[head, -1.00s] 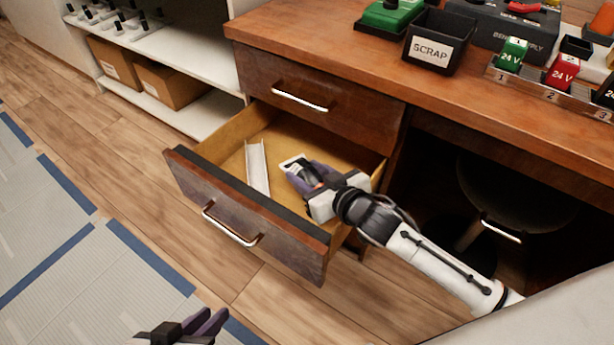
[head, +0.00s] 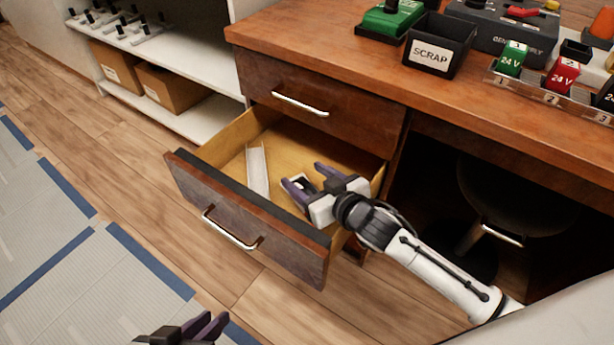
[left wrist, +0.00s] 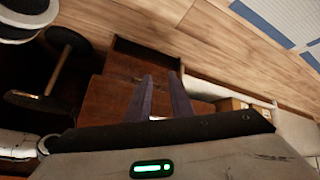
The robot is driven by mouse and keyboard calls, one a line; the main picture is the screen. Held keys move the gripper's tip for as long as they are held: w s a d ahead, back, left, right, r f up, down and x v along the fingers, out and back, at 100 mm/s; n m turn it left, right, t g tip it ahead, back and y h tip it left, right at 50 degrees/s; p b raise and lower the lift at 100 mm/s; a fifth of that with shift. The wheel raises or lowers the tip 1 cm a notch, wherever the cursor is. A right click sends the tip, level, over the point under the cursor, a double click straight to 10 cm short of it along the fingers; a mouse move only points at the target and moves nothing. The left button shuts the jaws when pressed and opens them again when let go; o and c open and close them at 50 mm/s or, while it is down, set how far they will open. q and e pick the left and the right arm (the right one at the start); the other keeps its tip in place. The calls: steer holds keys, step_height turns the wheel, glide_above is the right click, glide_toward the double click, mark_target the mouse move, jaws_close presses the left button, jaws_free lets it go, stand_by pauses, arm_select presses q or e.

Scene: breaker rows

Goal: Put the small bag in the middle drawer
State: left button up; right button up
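The drawer (head: 230,233) below the closed top drawer (head: 300,103) stands pulled open in the head view. My right gripper (head: 306,178) is over its right part, with its fingers spread open. A small piece of the small bag (head: 300,183), white and dark, shows between and below the fingers, inside the drawer. Most of the bag is hidden by the gripper. My left gripper (head: 213,325) is low at the bottom edge, well away from the drawer, open and empty. Its two fingers stand apart in the left wrist view (left wrist: 160,78).
A pale channel-like strip (head: 257,170) lies in the drawer left of the bag. The wooden desk top holds a black scrap bin (head: 430,55) and several devices. A stool (head: 515,195) stands under the desk at right. Floor left of the drawer is clear.

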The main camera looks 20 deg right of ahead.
arm_select(q)
steer(key=shift+w, duration=0.1)
arm_select(e)
steer(key=shift+s+f, duration=0.25)
steer(key=shift+f, duration=0.35)
steer(key=shift+r, duration=0.4)
arm_select(q)
steer(key=a+r+p, duration=0.1)
steer(key=p, duration=0.1)
steer(key=a+r+n+t+p, duration=0.1)
steer(key=p, duration=0.1)
steer(key=shift+s+a+t+y, duration=0.1)
steer(key=shift+s+t+y, duration=0.2)
arm_select(e)
steer(key=r+v, duration=0.1)
steer(key=v, duration=1.1)
steer(key=shift+w, duration=0.2)
